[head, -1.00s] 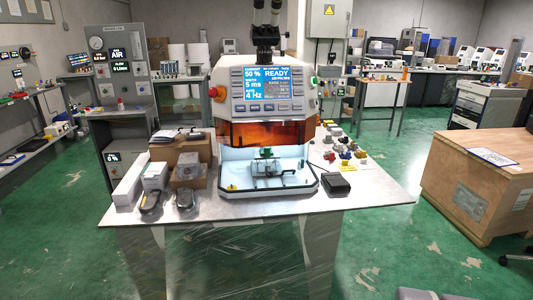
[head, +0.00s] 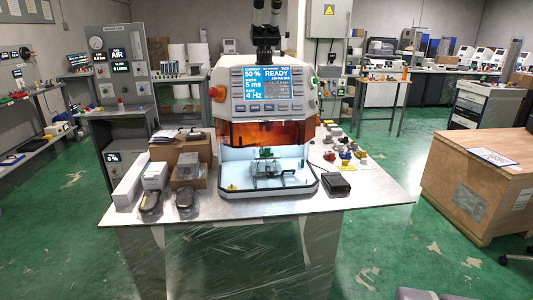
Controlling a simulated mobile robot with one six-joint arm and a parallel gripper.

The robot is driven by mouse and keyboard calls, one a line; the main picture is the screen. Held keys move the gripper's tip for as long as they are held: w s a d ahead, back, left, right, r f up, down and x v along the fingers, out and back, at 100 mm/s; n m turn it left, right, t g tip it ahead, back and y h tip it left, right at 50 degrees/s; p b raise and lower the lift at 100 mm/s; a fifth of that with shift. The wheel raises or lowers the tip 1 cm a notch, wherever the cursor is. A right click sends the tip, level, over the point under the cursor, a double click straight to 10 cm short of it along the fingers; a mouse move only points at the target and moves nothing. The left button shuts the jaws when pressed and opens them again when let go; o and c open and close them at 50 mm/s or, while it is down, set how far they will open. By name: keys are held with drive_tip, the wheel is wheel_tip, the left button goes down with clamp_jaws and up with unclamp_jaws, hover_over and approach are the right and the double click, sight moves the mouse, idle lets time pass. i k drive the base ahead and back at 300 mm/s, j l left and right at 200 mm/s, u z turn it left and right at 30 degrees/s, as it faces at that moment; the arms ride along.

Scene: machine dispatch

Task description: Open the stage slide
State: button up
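The machine (head: 267,105) stands in the middle of the table, its screen (head: 267,85) reading READY with 50 %, 5 ms and 4 Hz. An amber shield (head: 245,134) covers the upper part of its work chamber. Below it the lit white chamber is open to the front. Inside, the stage (head: 272,168) sits low in the chamber with a small green part (head: 266,153) on top and a dark handle-like bar in front. How far the stage slide is out is too small to tell. My gripper is not in view.
Boxes and two dark handheld items (head: 151,202) stand left of the machine. A black pedal-like box (head: 337,184) and several small coloured parts (head: 345,152) lie to its right. A wooden crate (head: 480,185) stands at the right. Green floor is clear between table and crate.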

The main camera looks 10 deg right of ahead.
sight(259, 168)
drive_tip(key=i+j+u, duration=0.25)
drive_tip(key=i, duration=0.2)
drive_tip(key=i+j+u, duration=0.2)
drive_tip(key=i, duration=0.3)
drive_tip(key=j, duration=0.1)
